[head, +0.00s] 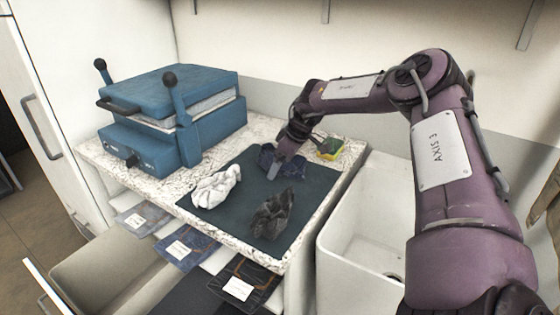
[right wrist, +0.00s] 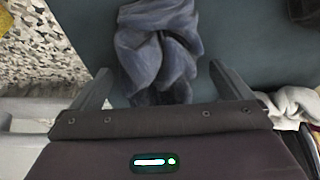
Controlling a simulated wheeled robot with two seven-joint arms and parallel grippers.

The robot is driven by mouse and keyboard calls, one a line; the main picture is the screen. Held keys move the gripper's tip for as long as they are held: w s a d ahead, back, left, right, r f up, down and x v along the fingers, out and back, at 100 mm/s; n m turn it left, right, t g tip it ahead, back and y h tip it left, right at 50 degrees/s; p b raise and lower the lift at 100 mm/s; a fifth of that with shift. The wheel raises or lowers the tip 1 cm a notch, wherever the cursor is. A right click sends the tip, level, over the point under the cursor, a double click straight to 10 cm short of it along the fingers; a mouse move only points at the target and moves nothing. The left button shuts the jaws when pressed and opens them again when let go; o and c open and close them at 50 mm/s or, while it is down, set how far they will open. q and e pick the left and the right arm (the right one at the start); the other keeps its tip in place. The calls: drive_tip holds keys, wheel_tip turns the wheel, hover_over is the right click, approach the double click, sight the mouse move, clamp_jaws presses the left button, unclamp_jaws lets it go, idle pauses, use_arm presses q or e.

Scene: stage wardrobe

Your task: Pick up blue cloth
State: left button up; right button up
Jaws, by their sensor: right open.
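The blue cloth (head: 268,157) lies crumpled on the dark mat at the back of the counter, partly hidden by my right gripper in the head view. In the right wrist view the blue cloth (right wrist: 158,48) lies between and beyond the two open fingers. My right gripper (head: 276,168) is at the cloth, its fingers (right wrist: 168,82) apart on either side of the cloth's near end. I cannot tell whether they touch it. My left gripper is not in view.
A white cloth (head: 216,186) and a black cloth (head: 272,214) lie on the dark mat (head: 315,190). A yellow-green sponge (head: 330,147) is behind the mat. A blue press (head: 170,110) stands at left; a white sink (head: 370,225) is at right. Labelled cloth swatches hang below the counter's front.

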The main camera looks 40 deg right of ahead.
drive_tip(key=c, duration=1.1)
drive_tip(key=shift+o, duration=0.2)
drive_tip(key=shift+r, duration=0.2)
